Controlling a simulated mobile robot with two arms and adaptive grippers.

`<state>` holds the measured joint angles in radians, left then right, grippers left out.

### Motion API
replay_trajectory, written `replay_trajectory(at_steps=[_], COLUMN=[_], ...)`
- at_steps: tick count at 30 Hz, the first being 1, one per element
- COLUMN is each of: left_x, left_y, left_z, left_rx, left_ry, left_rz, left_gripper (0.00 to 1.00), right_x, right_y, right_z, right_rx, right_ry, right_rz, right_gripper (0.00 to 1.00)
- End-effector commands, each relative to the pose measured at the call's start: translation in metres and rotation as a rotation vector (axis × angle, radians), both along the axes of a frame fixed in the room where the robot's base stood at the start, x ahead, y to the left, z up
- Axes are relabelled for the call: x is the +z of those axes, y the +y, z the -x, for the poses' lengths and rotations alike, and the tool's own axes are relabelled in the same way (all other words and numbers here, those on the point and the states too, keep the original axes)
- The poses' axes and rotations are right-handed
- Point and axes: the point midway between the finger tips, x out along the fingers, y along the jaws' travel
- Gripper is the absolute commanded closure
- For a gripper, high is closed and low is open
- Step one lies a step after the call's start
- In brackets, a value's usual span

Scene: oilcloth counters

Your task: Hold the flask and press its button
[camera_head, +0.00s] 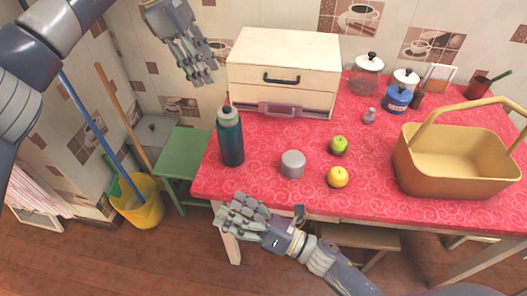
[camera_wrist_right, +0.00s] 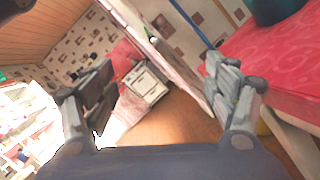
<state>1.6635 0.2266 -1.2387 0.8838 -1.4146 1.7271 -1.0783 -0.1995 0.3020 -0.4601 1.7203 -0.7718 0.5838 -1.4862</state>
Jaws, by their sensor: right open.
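The flask (camera_head: 231,142) is a dark teal bottle with a grey-green top. It stands upright near the left front corner of the red-covered table (camera_head: 260,187). Its button is too small to make out. In the right wrist view a dark teal part of the flask (camera_wrist_right: 276,9) shows at the top right edge. My right gripper (camera_head: 240,214) is open and empty, in front of the table's front edge and below the flask in the picture; its spread fingers show in the wrist view (camera_wrist_right: 158,66). My left gripper (camera_head: 205,75) hangs above and left of the flask, apart from it; its finger gap is unclear.
A grey cylinder (camera_head: 293,164), a green apple (camera_head: 339,146) and a yellow apple (camera_head: 338,177) lie right of the flask. A cream drawer box (camera_head: 285,55) stands behind. A yellow basket (camera_head: 455,180) is at right. A green stool (camera_head: 180,152) stands left of the table.

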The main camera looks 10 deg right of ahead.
Motion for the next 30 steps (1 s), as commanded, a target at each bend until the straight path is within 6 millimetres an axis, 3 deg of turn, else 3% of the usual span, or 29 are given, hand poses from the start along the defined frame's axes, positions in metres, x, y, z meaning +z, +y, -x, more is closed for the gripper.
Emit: replay_trajectory(at_steps=[3, 12, 18, 23, 30], left_x=[0.0, 0.0, 0.0, 0.0, 0.0], left_y=[0.0, 0.0, 0.0, 0.0, 0.0], left_z=[0.0, 0.0, 0.0, 0.0, 0.0], left_rx=[0.0, 0.0, 0.0, 0.0, 0.0], left_ry=[0.0, 0.0, 0.0, 0.0, 0.0], left_rz=[0.0, 0.0, 0.0, 0.0, 0.0], left_gripper=[0.67, 0.67, 0.67, 0.67, 0.67], right_x=[0.019, 0.044, 0.055, 0.058, 0.058], right_y=[-0.011, -0.065, -0.086, -0.083, -0.055], right_z=[-0.024, -0.091, -0.112, -0.123, -0.152], right_rx=[-0.019, -0.175, -0.243, -0.255, -0.255], right_ry=[-0.149, -0.358, -0.415, -0.425, -0.424], right_rz=[0.162, 0.489, 0.578, 0.59, 0.587], right_gripper=[0.21, 0.21, 0.21, 0.21, 0.21])
